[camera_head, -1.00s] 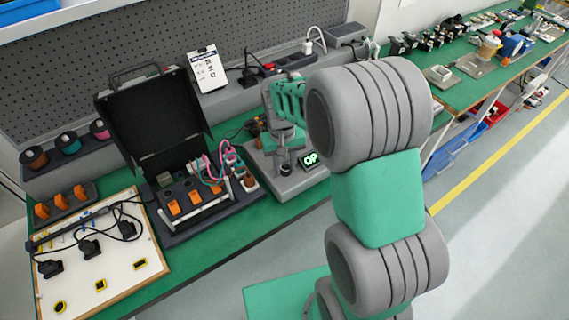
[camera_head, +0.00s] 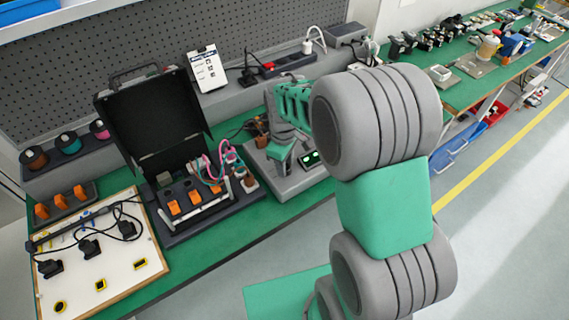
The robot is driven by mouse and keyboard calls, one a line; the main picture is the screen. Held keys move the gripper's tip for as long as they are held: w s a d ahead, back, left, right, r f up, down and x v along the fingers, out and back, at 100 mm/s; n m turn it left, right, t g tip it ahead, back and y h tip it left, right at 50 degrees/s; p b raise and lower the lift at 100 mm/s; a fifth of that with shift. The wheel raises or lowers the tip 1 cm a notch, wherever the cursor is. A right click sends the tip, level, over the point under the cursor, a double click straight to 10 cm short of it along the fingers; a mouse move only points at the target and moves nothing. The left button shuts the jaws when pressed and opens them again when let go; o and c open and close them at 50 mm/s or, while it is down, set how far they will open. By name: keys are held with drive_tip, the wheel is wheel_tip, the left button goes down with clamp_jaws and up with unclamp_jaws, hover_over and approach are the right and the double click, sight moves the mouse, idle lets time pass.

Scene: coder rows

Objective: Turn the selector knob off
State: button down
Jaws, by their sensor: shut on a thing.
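The grey control unit (camera_head: 292,186) sits on the green bench, just right of the open black case. My gripper (camera_head: 282,167) is over its top plate, at the place of the selector knob, and is shut on the knob. The gripper and its green hand part cover the knob, so its angle cannot be read. A small dark display (camera_head: 309,158) on the unit, right of the gripper, shows small pale marks too small to read. My arm hides the unit's right end.
The open black case (camera_head: 150,115) with orange switches and pink and teal cables stands close left of the unit. A white board (camera_head: 90,260) with black plugs lies farther left. A pegboard wall and grey ledge run behind. A second bench stands at right, beyond open floor.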

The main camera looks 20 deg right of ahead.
drive_tip(key=n, duration=0.5)
drive_tip(key=shift+n, duration=0.3)
idle(0.4)
drive_tip(key=c, duration=1.1)
unclamp_jaws()
drive_tip(key=r, duration=0.7)
drive_tip(key=shift+s+r+b, duration=0.25)
drive_tip(key=shift+r+b, duration=0.15)
